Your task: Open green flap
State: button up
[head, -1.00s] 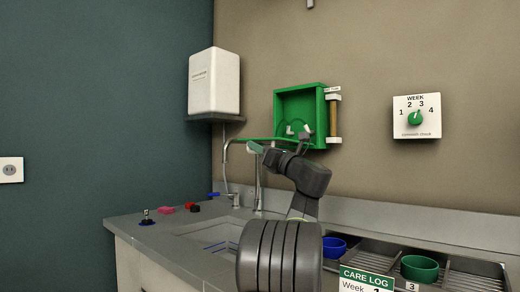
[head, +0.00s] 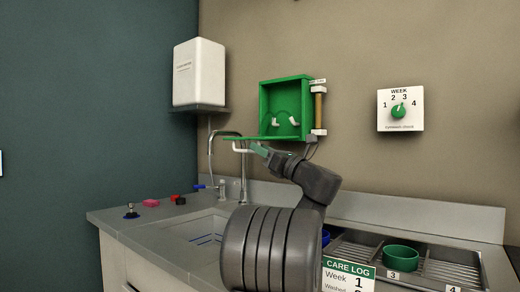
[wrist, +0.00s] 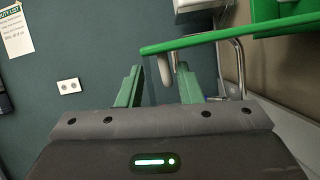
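The green box (head: 283,90) on the wall stands open at the front, with white hooks inside. Its green flap (head: 232,138) is folded down to about level and shows nearly edge-on. In the wrist view the flap (wrist: 205,38) crosses above my fingers. A pale handle (head: 240,150) hangs under the flap. In the wrist view the handle (wrist: 165,70) shows between my fingers' lines, a little beyond the tips. My gripper (wrist: 160,76) is open, with nothing seen held. It is just below the flap in the head view (head: 259,149).
A wooden rod (head: 318,106) is mounted right of the box. A white dispenser (head: 199,73) hangs to the left, above the tap (head: 212,150). A week dial (head: 399,110) is on the right wall. The counter holds a green bowl (head: 400,258) in a rack.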

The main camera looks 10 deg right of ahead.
jog(key=shift+w, duration=0.2)
jog(key=c, duration=0.5)
jog(key=w+a+f+m+h+p, duration=0.1)
jog(key=w+m+h, duration=0.1)
jog(key=w+a+f+m+h+p, duration=0.1)
jog(key=w+a+f+m+p, duration=0.1)
jog(key=shift+a+t+h, duration=0.3)
jog(key=shift+h, duration=0.1)
grip_shut()
jog(key=w+a+f+m+g+h+p, duration=0.3)
jog(key=w+a+f+m+h+p, duration=0.1)
jog(key=w+f+m+h+p, duration=0.55)
jog(key=s+f+g+h+p, duration=0.3)
jog(key=s+f+h+p, duration=0.3)
jog(key=p, duration=0.2)
jog(key=s+a+r+m+t+h+p, duration=0.25)
jog(key=s+a+r+h+p, duration=0.35)
jog(key=s+r+h+p, duration=0.45)
jog(key=w+d+r+y+p, duration=0.1)
jog(key=w+d+r+p, duration=0.4)
jog(key=w+d, duration=0.1)
jog(key=shift+d+r+y, duration=0.15)
jog(key=shift+d+y, duration=0.15)
jog(key=shift+d, duration=0.25)
